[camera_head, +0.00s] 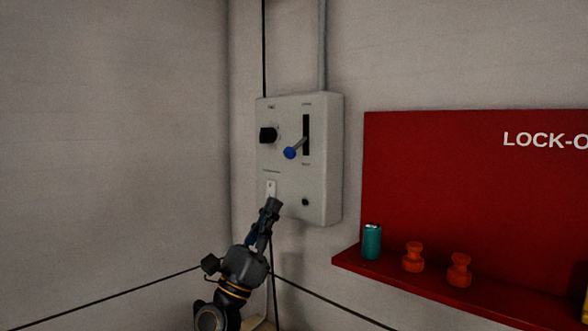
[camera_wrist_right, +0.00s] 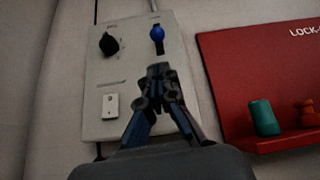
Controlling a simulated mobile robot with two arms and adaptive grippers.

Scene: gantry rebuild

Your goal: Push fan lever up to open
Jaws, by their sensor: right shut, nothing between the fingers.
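The fan lever (camera_head: 291,152) has a blue knob on a short grey shaft and comes out of a dark vertical slot on the right of a pale grey control box (camera_head: 325,180). Its blue knob also shows in the right wrist view (camera_wrist_right: 157,34). My right gripper (camera_head: 273,202) is shut and empty, in front of the lower part of the box and below the lever. In the right wrist view its closed fingertips (camera_wrist_right: 159,70) point up toward the box, just below the blue knob and apart from it in the picture. My left gripper is not in view.
A black rotary knob (camera_head: 268,135) sits left of the lever, and a white switch plate (camera_head: 271,188) is below it. To the right, a red lock-out board (camera_head: 440,170) has a shelf holding a teal cylinder (camera_head: 372,242) and orange items (camera_head: 413,257). A conduit (camera_head: 323,50) rises above the box.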

